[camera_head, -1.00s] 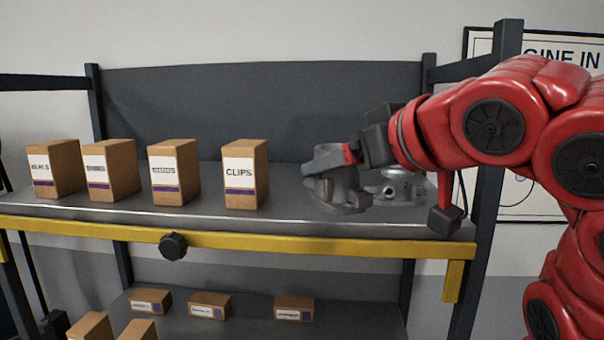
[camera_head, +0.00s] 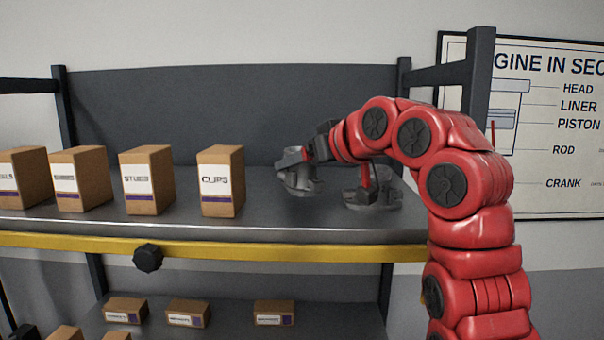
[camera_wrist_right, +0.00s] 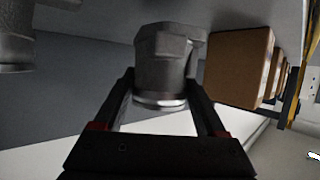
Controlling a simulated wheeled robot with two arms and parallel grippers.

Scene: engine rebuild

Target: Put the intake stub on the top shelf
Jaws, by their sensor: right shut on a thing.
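The intake stub (camera_head: 297,178), a grey cast-metal piece with a round collar and a wider flanged base, is upright over the top shelf (camera_head: 262,217), right of the CLIPS box. My right gripper (camera_head: 307,155) is shut on its collar. In the right wrist view the stub (camera_wrist_right: 166,52) sits between the two dark fingers (camera_wrist_right: 158,88), seen upside down. Its base is at or just above the shelf; I cannot tell whether it touches. My left gripper is not in view.
Another grey metal part (camera_head: 378,199) stands on the shelf to the right, partly behind my arm. Cardboard boxes, the nearest being CLIPS (camera_head: 221,182), line the left. A dark back panel (camera_head: 240,110) closes the rear. Smaller boxes (camera_head: 274,312) stand on the lower shelf.

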